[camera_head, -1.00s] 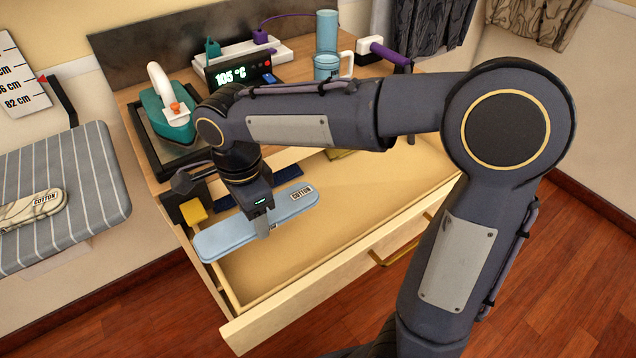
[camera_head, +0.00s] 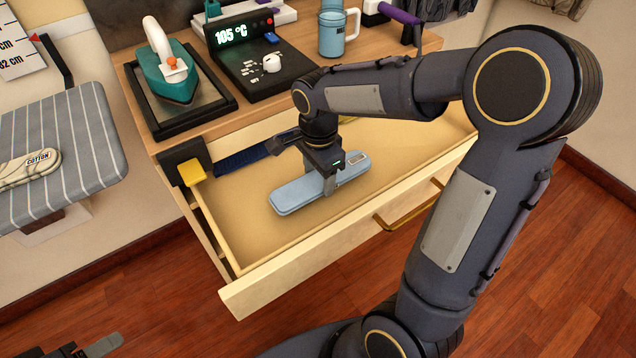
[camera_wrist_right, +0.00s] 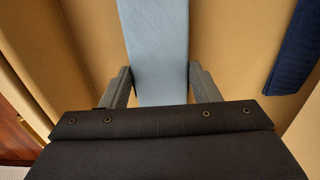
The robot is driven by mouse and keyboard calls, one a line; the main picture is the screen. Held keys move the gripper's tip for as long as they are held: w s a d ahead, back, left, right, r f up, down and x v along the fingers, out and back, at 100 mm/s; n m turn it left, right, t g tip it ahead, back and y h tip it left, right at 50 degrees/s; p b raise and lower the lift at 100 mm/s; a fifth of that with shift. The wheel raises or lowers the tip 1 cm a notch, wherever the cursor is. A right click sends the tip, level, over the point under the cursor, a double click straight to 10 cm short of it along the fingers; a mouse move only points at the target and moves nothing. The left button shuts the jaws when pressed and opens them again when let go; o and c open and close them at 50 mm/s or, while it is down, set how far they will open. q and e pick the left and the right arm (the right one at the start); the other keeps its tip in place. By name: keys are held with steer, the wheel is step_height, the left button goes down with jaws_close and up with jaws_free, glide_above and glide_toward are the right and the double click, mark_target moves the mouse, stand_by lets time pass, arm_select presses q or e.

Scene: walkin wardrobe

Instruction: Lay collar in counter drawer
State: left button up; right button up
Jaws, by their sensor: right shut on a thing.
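The light blue collar (camera_head: 300,193) is a long flat piece with rounded ends and a small label. It is over the floor of the open counter drawer (camera_head: 245,232), inside its walls. I cannot tell whether it touches the floor. My right gripper (camera_head: 330,186) is shut on the collar near its middle, from above. In the right wrist view the collar (camera_wrist_right: 155,45) runs between the two fingers (camera_wrist_right: 160,88). My left gripper (camera_head: 100,346) is only partly seen at the bottom left, away from the drawer.
A dark blue piece (camera_head: 240,161) lies at the drawer's back, with a yellow block (camera_head: 192,173) at its left corner. On the counter are a teal iron (camera_head: 168,75), a temperature display (camera_head: 240,33) and a blue mug (camera_head: 332,35). A striped board (camera_head: 75,135) holds a cream COTTON piece.

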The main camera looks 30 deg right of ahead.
mark_target(318, 179)
steer(key=shift+f, duration=1.3)
steer(key=shift+f+b, duration=0.2)
steer(key=shift+b, duration=0.1)
steer(key=o, duration=1)
steer(key=shift+a, duration=0.1)
steer(key=shift+r, duration=0.15)
